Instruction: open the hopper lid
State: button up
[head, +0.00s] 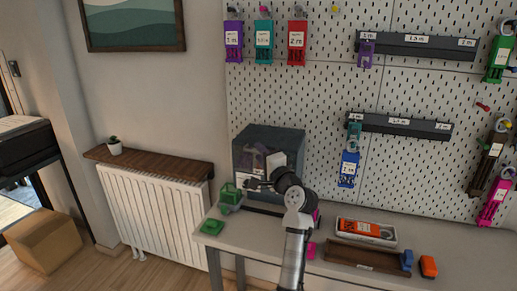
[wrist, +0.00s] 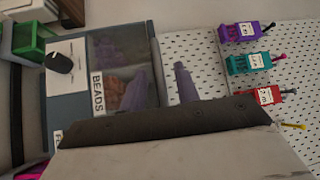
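The hopper (head: 250,140) is a dark, see-through box on the table against the pegboard. In the wrist view the hopper (wrist: 97,80) lies sideways, with a BEADS label and brownish contents behind its window. Its lid looks down; its top edge is at the right in that view. My gripper (head: 250,184) is in front of the hopper in the head view, hiding part of its front. In the wrist view my gripper (wrist: 160,78) has its two purplish fingers apart with nothing between them. They appear either side of the hopper's top edge; contact is unclear.
A green cup (head: 229,194) stands by the hopper's left side, and a green block (head: 212,227) lies at the table's left end. A white tray (head: 367,233), a brown tray (head: 366,258) and an orange block (head: 428,267) are at the right. Holders hang above on the pegboard (head: 290,95).

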jog(key=shift+x, duration=0.9)
jog(key=shift+c, duration=0.2)
grip_shut()
